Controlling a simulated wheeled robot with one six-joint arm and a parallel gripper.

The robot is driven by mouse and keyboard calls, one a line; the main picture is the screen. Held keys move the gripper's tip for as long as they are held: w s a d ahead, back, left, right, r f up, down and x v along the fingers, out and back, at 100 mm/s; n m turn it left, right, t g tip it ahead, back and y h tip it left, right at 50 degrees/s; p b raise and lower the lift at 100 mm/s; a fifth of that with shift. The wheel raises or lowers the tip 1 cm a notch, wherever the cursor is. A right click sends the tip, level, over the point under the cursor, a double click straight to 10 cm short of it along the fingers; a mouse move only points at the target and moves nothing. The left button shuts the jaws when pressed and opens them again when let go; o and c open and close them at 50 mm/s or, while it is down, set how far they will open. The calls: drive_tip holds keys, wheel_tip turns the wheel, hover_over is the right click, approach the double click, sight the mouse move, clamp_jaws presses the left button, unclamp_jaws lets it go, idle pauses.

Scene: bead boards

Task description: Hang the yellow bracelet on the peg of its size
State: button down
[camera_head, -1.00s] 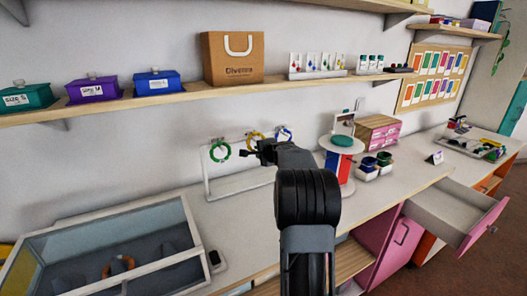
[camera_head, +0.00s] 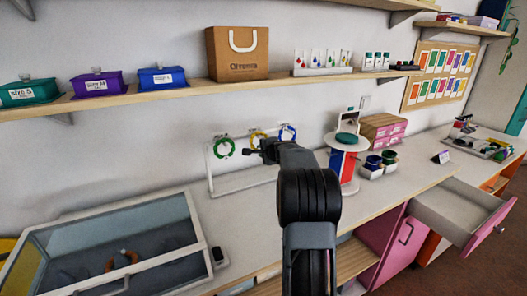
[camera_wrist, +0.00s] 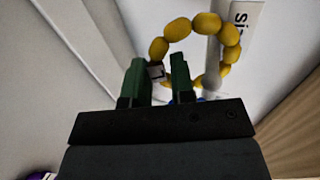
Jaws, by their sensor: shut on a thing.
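The yellow bracelet (camera_head: 258,137) is a ring of round beads at the middle of the white peg stand (camera_head: 208,175). In the wrist view the yellow bracelet (camera_wrist: 178,29) stands as an open loop just beyond my fingertips. My gripper (camera_head: 262,151) is shut on its lower part; its green-tipped fingers (camera_wrist: 160,75) show there too. A small white tag with a dark letter shows between the fingers. A white label reading "siz" is behind the loop. Whether the loop is around a peg I cannot tell. My gripper partly hides the stand.
A green bracelet (camera_head: 224,147) hangs at the stand's left and a blue bracelet (camera_head: 288,132) at its right. A round-topped display (camera_head: 347,141) stands right of the stand. A glass case (camera_head: 115,250) is at front left. A drawer (camera_head: 463,205) is open at right.

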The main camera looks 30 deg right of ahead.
drive_tip(key=c, duration=0.9)
unclamp_jaws()
drive_tip(key=shift+r, duration=0.1)
drive_tip(key=b+v, duration=0.2)
drive_tip(key=v, duration=1.1)
drive_tip(key=shift+s+a+b, duration=0.1)
drive_tip(key=shift+s+b, duration=0.2)
drive_tip(key=shift+s, duration=0.15)
